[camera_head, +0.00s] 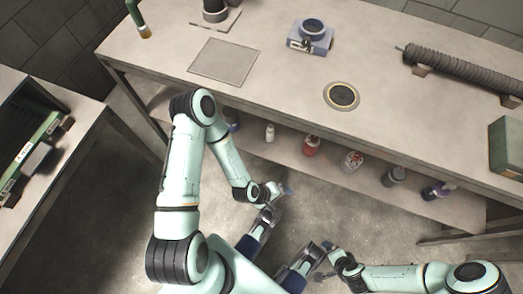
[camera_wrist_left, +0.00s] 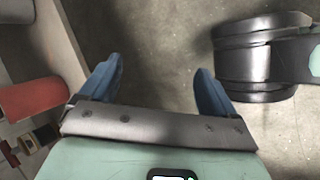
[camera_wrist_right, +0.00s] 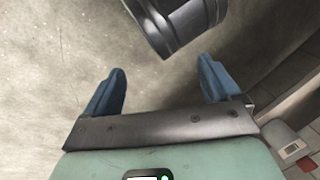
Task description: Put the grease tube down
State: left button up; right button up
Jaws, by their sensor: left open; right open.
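A dark green tube with an amber lower end (camera_head: 138,18) stands at the far left edge of the workbench; it looks like the grease tube, but I cannot be sure. My left gripper (camera_head: 285,190) is open and empty, low in front of the bench and well apart from that tube. Its blue fingers (camera_wrist_left: 156,82) are spread in the left wrist view with only floor between them. My right gripper (camera_wrist_right: 161,80) is open and empty over the floor in the right wrist view. In the head view it is small and partly hidden at the bottom middle.
The workbench (camera_head: 270,85) carries a square plate (camera_head: 224,62), a blue-grey device (camera_head: 311,37), a round ringed opening (camera_head: 341,95), a ribbed hose (camera_head: 462,68) and a green box (camera_head: 508,146). Several bottles, including a red one (camera_head: 311,146), stand on the shelf below. Bare benchtop lies between them.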

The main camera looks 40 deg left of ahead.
pick_arm(q)
jog(key=s+a+f+m+g+y, duration=0.1)
jog(key=s+a+m, duration=0.3)
jog(key=m, duration=0.4)
jog(key=shift+s+a+f+m+g+y, duration=0.15)
jog(key=shift+s+f+m+g+y, duration=0.2)
jog(key=shift+s+g+y, duration=0.35)
jog(key=shift+w+r, duration=0.1)
jog(key=shift+w, duration=0.05)
jog(key=s+d+r+g+p, duration=0.1)
jog(key=s+r+p, duration=0.2)
jog(key=r+p, duration=0.6)
jog(key=s+d+r+g+h+p, duration=0.1)
jog(key=s+d+r+g+p, duration=0.1)
jog(key=r+p, duration=0.7)
jog(key=shift+s+d+r+m+p, duration=0.3)
jog(key=shift+s+r+m, duration=0.1)
jog(key=shift+s, duration=0.5)
pick_arm(e)
jog(key=s+a+r+g, duration=0.1)
jog(key=s+r, duration=0.2)
jog(key=r, duration=0.6)
jog(key=s+a+r+g+y, duration=0.1)
jog(key=s+a+r+g, duration=0.1)
jog(key=r, duration=0.8)
jog(key=shift+s+a+n, duration=0.25)
jog(key=shift+s+n, duration=0.15)
jog(key=shift+s, duration=0.5)
